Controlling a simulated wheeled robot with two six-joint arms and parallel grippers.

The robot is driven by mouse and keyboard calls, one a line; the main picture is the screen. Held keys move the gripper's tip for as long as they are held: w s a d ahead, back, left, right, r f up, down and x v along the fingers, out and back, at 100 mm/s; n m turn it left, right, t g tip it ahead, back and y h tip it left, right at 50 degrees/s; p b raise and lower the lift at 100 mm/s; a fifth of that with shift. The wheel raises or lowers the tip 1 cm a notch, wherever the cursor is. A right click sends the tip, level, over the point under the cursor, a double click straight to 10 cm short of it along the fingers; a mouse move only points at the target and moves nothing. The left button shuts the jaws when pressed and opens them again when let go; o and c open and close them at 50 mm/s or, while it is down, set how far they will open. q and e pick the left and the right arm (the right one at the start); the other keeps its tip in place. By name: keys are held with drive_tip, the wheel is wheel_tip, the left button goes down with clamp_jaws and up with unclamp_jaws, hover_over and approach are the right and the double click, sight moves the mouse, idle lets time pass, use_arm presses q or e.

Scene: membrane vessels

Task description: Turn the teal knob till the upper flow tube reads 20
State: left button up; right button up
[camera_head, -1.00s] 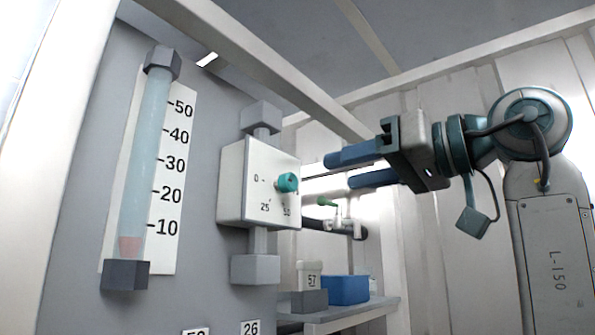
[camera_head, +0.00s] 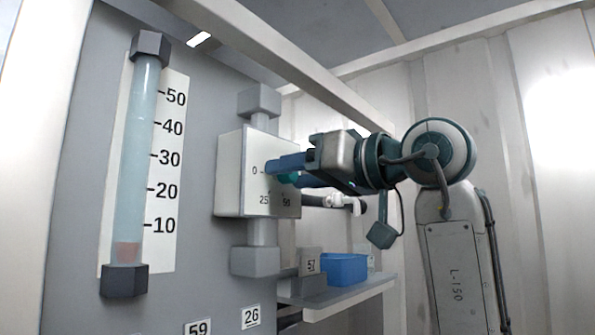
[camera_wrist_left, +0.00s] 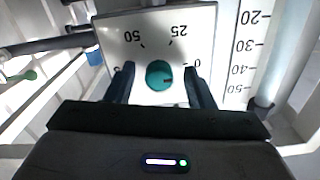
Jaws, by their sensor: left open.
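The teal knob (camera_head: 290,178) sits on a white dial box (camera_head: 230,192), partly hidden by my fingers. In the left wrist view the knob (camera_wrist_left: 159,75) shows whole, with a dark mark on its right side, roughly toward the 0. My left gripper (camera_head: 281,170) is open, with one blue finger on either side of the knob; it also shows in the left wrist view (camera_wrist_left: 161,72), with gaps beside the knob. The flow tube (camera_head: 135,160) stands upright on the left. Its reddish float (camera_head: 127,252) sits below the 10 mark. My right gripper is out of view.
The number scale (camera_head: 166,200) is right of the tube. Grey pipe fittings (camera_head: 257,262) adjoin the dial box above and below. A blue bin (camera_head: 345,268) stands on a shelf (camera_head: 350,293) at lower right. A pale beam (camera_head: 270,65) runs overhead.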

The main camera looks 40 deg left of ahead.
use_arm(q)
drive_tip(key=c, duration=1)
drive_tip(key=shift+n, duration=0.4)
drive_tip(key=shift+f+n+b, duration=0.1)
drive_tip(key=shift+n+b, duration=0.5)
drive_tip(key=shift+n, duration=0.4)
drive_tip(key=n+b, duration=0.1)
drive_tip(key=n, duration=0.2)
drive_tip(key=shift+w+n, duration=0.1)
drive_tip(key=shift+n, duration=0.3)
drive_tip(key=n, duration=0.3)
drive_tip(key=shift+n+b, duration=0.3)
drive_tip(key=shift+n, duration=1.9)
